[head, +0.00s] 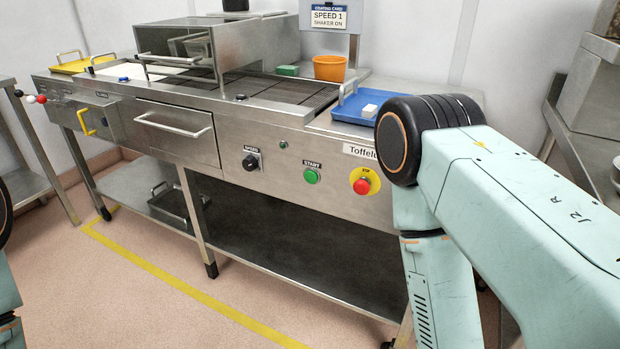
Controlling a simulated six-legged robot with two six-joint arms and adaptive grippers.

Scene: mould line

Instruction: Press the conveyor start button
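The green start button (311,177) sits on the steel front panel of the conveyor (285,185), under a small START label (312,167). To its right is a red stop button (362,186) on a yellow disc. To its left is a black speed knob (250,162). Nothing touches the start button. My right arm covers the right of the head view, but its gripper is out of the picture. Only a small part of my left arm shows at the left edge, and its gripper is not visible.
An orange pot (330,68), a green block (287,71) and a blue tray (352,106) with a white block (369,111) stand on the conveyor's top. A yellow line (190,303) runs along the floor. The space before the buttons is clear.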

